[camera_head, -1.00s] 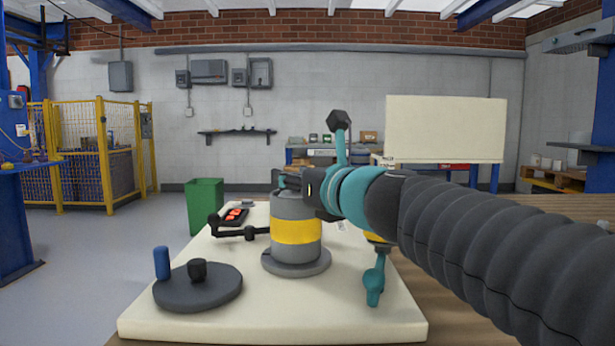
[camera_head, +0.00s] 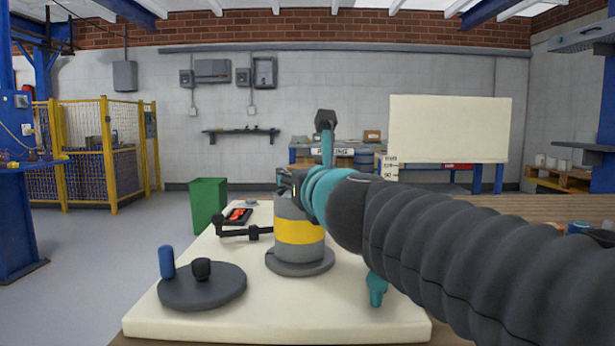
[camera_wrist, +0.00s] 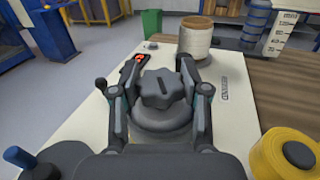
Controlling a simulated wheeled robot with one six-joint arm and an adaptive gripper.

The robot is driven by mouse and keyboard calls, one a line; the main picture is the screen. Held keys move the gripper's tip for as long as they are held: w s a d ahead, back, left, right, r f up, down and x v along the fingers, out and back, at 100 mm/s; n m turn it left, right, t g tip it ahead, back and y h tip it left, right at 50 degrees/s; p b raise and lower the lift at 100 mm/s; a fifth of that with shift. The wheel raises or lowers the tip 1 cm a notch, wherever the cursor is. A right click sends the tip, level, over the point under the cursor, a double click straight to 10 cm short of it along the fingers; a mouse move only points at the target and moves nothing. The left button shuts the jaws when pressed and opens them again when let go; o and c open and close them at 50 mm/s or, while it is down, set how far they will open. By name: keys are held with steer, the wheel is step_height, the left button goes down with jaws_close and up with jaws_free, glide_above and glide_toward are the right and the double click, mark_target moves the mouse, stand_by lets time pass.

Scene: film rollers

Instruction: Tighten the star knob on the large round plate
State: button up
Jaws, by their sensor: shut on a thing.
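The dark grey star knob (camera_wrist: 163,90) sits on a round grey top (camera_wrist: 160,125) in the wrist view. My gripper (camera_wrist: 162,72) is shut on the knob, one finger on each side of it. In the head view my gripper (camera_head: 287,183) is at the top of the grey cylinder with a yellow band (camera_head: 300,232), which stands on a round grey base (camera_head: 300,266). The knob cannot be made out there. A dark round disc (camera_head: 205,290) with a blue handle (camera_head: 166,262) and a black knob lies at front left.
These stand on a cream board (camera_head: 250,322). A black crank-like bar (camera_head: 236,233) and a black-and-red device (camera_head: 238,216) lie behind left. The wrist view shows a white spool (camera_wrist: 195,40) beyond the knob and a yellow roll (camera_wrist: 285,155) at lower right. A green bin (camera_head: 208,203) is on the floor.

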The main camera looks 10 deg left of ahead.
steer(key=shift+r+m+t+h, duration=0.1)
steer(key=shift+m+t+h, duration=0.55)
steer(key=shift+h, duration=0.35)
steer(key=shift+a+m+t+h, duration=0.1)
steer(key=shift+m+t+h, duration=0.25)
steer(key=shift+m+h, duration=0.65)
steer(key=shift+m+t+h, duration=0.4)
steer(key=shift+m+h, duration=0.65)
steer(key=shift+h, duration=0.95)
steer(key=shift+h+b, duration=0.3)
steer(key=o, duration=1.2)
steer(key=shift+c, duration=0.2)
steer(key=s+d, duration=0.1)
steer(key=s, duration=1.1)
